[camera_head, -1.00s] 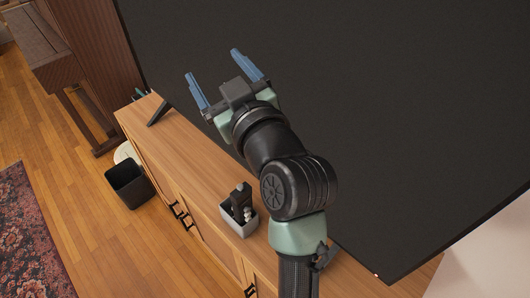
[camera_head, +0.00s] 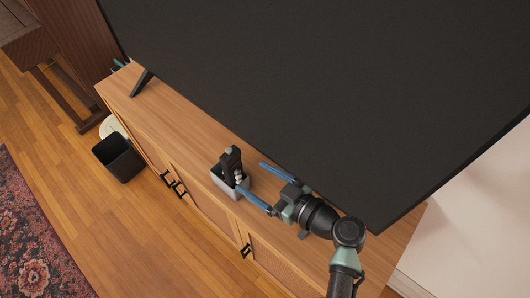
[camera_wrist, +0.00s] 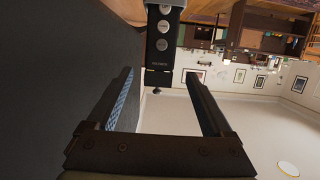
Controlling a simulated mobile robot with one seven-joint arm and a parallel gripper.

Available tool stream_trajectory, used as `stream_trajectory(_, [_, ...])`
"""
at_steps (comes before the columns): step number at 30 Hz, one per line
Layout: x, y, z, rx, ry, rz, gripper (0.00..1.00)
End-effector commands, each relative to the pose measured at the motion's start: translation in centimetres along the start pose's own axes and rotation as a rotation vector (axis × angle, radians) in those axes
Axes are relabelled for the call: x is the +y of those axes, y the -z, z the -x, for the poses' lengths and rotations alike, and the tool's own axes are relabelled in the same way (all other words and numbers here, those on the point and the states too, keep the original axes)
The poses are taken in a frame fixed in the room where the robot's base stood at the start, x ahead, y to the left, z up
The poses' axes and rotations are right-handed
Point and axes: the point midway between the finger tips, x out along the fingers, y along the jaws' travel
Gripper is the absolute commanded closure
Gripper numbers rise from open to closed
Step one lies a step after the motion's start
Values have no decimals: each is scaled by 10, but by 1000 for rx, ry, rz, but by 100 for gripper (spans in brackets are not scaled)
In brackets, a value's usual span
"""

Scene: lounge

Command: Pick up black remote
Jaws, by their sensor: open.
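The black remote (camera_head: 231,158) stands upright in a small grey holder (camera_head: 236,188) on the wooden cabinet. Its lower part is hidden by the holder. In the wrist view the remote (camera_wrist: 163,45), with round grey buttons, shows at the top centre, beyond and between the fingertips. My gripper (camera_head: 250,178) is open and empty, just right of the remote, its blue-padded fingers pointing left toward it. It also shows open in the wrist view (camera_wrist: 160,75). I cannot tell whether a finger touches the holder.
A large black television screen (camera_head: 330,80) stands close behind the holder, over the wooden cabinet (camera_head: 180,120), with its foot (camera_head: 141,82) at the left. A dark bin (camera_head: 119,158) and a patterned rug (camera_head: 35,240) are on the floor at left. The cabinet top left of the holder is clear.

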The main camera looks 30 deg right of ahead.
Motion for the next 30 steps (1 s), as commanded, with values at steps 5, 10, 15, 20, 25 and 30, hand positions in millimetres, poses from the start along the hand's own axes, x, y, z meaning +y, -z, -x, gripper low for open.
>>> stream_trajectory(5, [0, 0, -19, 0, 2, 1, 15])
stream_trajectory(10, [0, -3, -37, 0, 3, 3, 15])
stream_trajectory(15, [0, -2, -52, 0, 2, 3, 15])
stream_trajectory(20, [0, -1, -60, 0, 1, 1, 15])
stream_trajectory(25, [0, 0, -64, 0, 1, 2, 15])
stream_trajectory(30, [0, 1, -64, 0, 0, 1, 15])
